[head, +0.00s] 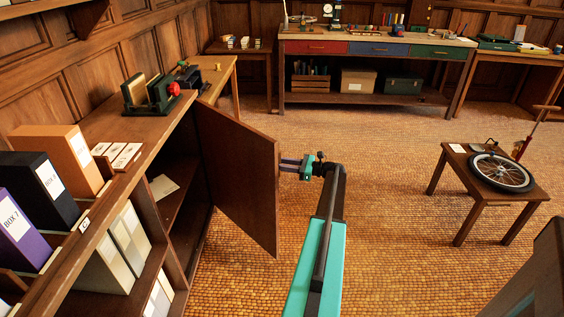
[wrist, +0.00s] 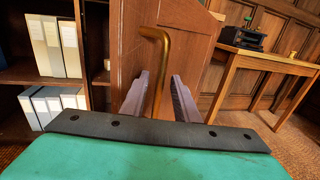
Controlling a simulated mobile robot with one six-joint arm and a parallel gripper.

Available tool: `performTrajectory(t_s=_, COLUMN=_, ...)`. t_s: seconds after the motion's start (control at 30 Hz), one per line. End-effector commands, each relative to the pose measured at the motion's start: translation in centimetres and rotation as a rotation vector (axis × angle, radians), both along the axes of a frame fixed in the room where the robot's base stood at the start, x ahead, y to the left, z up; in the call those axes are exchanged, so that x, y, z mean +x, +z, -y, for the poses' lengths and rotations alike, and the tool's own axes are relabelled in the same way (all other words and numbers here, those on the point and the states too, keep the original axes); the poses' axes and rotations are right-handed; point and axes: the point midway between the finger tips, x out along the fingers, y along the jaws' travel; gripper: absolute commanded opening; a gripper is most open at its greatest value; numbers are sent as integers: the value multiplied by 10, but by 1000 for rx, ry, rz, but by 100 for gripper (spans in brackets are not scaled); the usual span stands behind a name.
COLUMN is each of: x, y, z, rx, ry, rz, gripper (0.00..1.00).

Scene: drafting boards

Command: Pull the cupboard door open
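The brown wooden cupboard door (head: 238,170) stands swung out from the cupboard (head: 150,130) at the left, and the shelves inside show. In the wrist view the door (wrist: 185,45) carries a bent brass handle (wrist: 160,70). In the head view the handle is hidden behind the door. My gripper (head: 288,167) is beside the door's free edge. In the wrist view my gripper's two purple fingers (wrist: 160,90) stand on either side of the handle. They are apart, with a visible gap to the handle.
Folders and box files (head: 40,190) fill the near shelves at the left. A small table (head: 500,195) with a wheel stands at the right. A workbench (head: 375,50) stands at the back. The tiled floor (head: 390,150) between door and small table is clear.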

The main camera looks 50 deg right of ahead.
Motion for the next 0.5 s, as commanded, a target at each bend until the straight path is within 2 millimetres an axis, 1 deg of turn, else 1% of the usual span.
performTrajectory(t_s=0.27, x=-3, y=0, z=2, rx=-1, ry=0, rz=0, gripper=28)
performTrajectory(t_s=0.37, x=-9, y=0, z=4, rx=-1, ry=0, rz=0, gripper=28)
performTrajectory(t_s=0.5, x=-23, y=-1, z=10, rx=-1, ry=-1, rz=0, gripper=28)
